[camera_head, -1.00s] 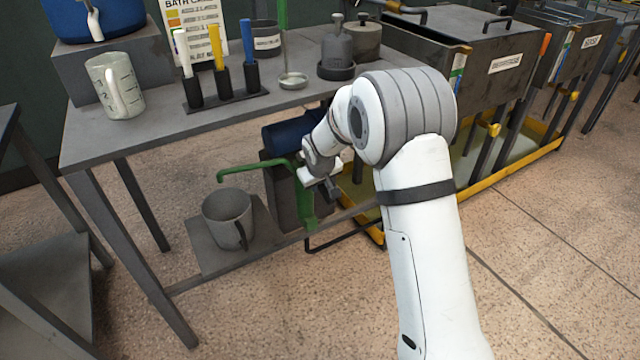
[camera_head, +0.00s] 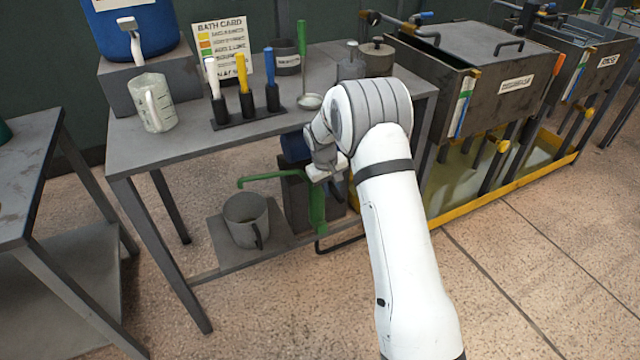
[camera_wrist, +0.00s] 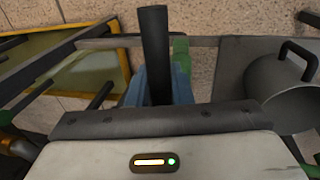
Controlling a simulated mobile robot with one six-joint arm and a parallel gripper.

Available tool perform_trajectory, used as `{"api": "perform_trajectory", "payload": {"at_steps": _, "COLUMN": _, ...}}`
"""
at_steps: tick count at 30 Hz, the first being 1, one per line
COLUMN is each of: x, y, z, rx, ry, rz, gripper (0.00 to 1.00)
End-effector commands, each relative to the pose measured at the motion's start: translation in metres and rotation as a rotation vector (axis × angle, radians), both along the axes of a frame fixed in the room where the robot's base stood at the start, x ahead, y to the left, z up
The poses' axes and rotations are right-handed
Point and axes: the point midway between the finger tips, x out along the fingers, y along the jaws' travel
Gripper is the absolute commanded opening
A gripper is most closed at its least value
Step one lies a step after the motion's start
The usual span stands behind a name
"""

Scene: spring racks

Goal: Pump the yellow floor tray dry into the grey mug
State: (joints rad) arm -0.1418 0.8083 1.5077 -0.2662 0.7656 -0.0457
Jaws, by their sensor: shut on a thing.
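My gripper (camera_wrist: 157,88) is shut on the dark handle (camera_wrist: 154,45) of the green pump, with a blue finger on each side. In the head view my gripper (camera_head: 326,172) is beside the top of the green pump (camera_head: 317,205), partly hidden by my arm. The pump's green spout (camera_head: 262,178) reaches left over the grey mug (camera_head: 246,215), which stands upright on the low shelf. The mug also shows in the wrist view (camera_wrist: 283,92). Its contents cannot be made out. The yellow floor tray (camera_head: 540,168) lies under the tanks, with pale greenish liquid in it.
The workbench (camera_head: 180,150) above holds a measuring jug (camera_head: 152,103), a rack of coloured-handled tools (camera_head: 247,118) and a bath card (camera_head: 222,48). Dark tanks (camera_head: 510,100) stand at the right. Another table (camera_head: 25,190) is at the left. The front floor is open.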

Motion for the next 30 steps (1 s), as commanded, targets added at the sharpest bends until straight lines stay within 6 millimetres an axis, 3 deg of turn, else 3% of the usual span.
{"api": "perform_trajectory", "payload": {"at_steps": 10, "x": 0.003, "y": -0.009, "z": 0.001, "rx": -0.001, "ry": 0.000, "rz": -0.014, "gripper": 0.00}}
{"api": "perform_trajectory", "payload": {"at_steps": 11, "x": 0.003, "y": -0.009, "z": 0.001, "rx": -0.001, "ry": 0.000, "rz": -0.014, "gripper": 0.21}}
{"api": "perform_trajectory", "payload": {"at_steps": 18, "x": 0.002, "y": -0.009, "z": 0.001, "rx": -0.001, "ry": 0.002, "rz": -0.016, "gripper": 0.39}}
{"api": "perform_trajectory", "payload": {"at_steps": 26, "x": 0.002, "y": -0.008, "z": 0.004, "rx": -0.001, "ry": 0.002, "rz": -0.016, "gripper": 0.39}}
{"api": "perform_trajectory", "payload": {"at_steps": 30, "x": 0.001, "y": -0.005, "z": 0.023, "rx": -0.001, "ry": -0.001, "rz": -0.015, "gripper": 0.39}}
